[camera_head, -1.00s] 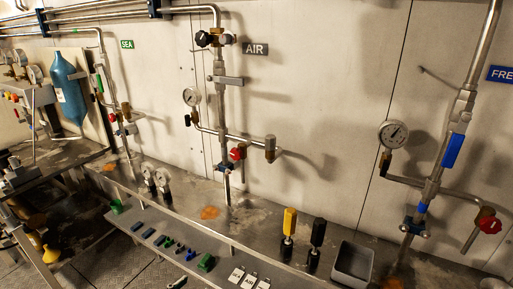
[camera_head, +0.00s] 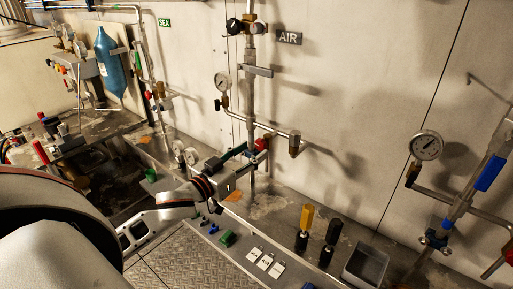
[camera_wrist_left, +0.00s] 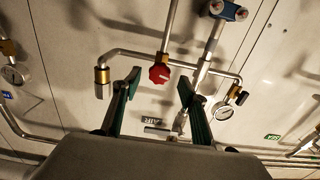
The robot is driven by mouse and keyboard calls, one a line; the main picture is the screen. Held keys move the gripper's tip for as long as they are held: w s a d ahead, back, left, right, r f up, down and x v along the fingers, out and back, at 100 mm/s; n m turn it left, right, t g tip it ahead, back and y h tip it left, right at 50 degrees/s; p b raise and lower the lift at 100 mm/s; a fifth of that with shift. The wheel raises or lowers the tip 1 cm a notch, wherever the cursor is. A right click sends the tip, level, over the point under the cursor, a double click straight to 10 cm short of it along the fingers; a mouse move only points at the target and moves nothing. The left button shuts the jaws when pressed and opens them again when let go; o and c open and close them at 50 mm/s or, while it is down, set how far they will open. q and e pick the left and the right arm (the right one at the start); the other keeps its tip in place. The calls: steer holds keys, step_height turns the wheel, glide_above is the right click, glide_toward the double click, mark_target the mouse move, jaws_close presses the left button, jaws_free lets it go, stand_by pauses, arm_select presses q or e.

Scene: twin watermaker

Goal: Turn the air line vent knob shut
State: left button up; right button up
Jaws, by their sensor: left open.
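The air line's vertical pipe (camera_head: 250,90) runs down the wall beside the AIR label (camera_head: 289,38). A red knob (camera_head: 263,143) sits low on this line, partly hidden by my left gripper in the head view. My left gripper (camera_head: 249,152) is open, with its green-padded fingers close to the knob. In the left wrist view, which shows the line upside down, the red knob (camera_wrist_left: 159,73) appears between the two spread fingertips (camera_wrist_left: 160,84). Neither finger visibly touches it. The depth left between fingers and knob is hard to tell. My right gripper is out of view.
A pressure gauge (camera_head: 222,81) and a brass-ended side branch (camera_head: 295,143) flank the pipe. A yellow-handled tool (camera_head: 306,218), a black-handled tool (camera_head: 333,231) and a grey bin (camera_head: 366,264) stand on the bench to the right. White tags (camera_head: 265,262) lie in front.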

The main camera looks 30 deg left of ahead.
mark_target(262, 143)
arm_select(q)
steer(key=shift+w+d, duration=0.1)
steer(key=shift+w, duration=1.2)
steer(key=c, duration=1.1)
